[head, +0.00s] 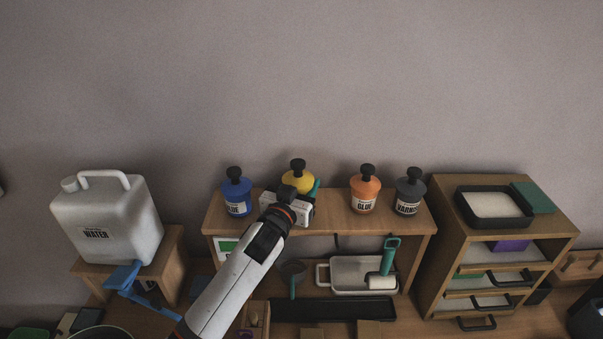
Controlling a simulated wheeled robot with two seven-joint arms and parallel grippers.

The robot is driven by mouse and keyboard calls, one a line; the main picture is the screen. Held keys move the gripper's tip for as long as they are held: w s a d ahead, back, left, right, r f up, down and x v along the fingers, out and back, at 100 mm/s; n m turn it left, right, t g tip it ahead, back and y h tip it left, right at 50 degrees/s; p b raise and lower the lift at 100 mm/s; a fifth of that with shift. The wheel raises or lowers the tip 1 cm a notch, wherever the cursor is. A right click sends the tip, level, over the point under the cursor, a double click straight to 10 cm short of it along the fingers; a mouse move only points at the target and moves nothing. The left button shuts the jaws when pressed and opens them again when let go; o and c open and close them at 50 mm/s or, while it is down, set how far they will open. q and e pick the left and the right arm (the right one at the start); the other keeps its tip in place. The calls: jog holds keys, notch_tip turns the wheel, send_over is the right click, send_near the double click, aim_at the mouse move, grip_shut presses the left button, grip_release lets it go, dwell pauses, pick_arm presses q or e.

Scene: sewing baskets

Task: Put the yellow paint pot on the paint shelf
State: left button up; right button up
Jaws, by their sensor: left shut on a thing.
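The yellow paint pot (298,180) with a black knob is upright over the top board of the wooden paint shelf (335,219), between the blue pot (237,194) and the orange pot (365,192). My left gripper (299,191) reaches up from below and is shut on the yellow pot. The gripper hides the pot's lower part and label, so I cannot tell whether its base touches the board. A dark grey varnish pot (409,194) stands at the shelf's right end. My right gripper is not in view.
A white water canister (108,222) stands on a wooden stand at left. A wooden drawer unit (448,240) with a black tray (465,209) on top is at right. Below the shelf are a white tray (346,290), a teal-handled roller (390,250) and a black tray (330,309).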

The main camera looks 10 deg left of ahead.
pick_arm(q)
jog(key=shift+f, duration=0.95)
jog(key=shift+f, duration=0.15)
jog(key=o, duration=1.1)
jog(key=shift+s, duration=0.1)
jog(key=shift+s+a, duration=0.1)
jog(key=shift+s, duration=0.2)
jog(key=shift+s+a+b, duration=0.35)
jog(key=shift+s+b, duration=0.05)
jog(key=shift+s, duration=1.45)
jog(key=shift+s+a+b, duration=0.4)
jog(key=shift+s, duration=1.45)
jog(key=shift+s+a+b, duration=0.35)
jog(key=shift+s+b, duration=0.05)
jog(key=shift+s, duration=1.45)
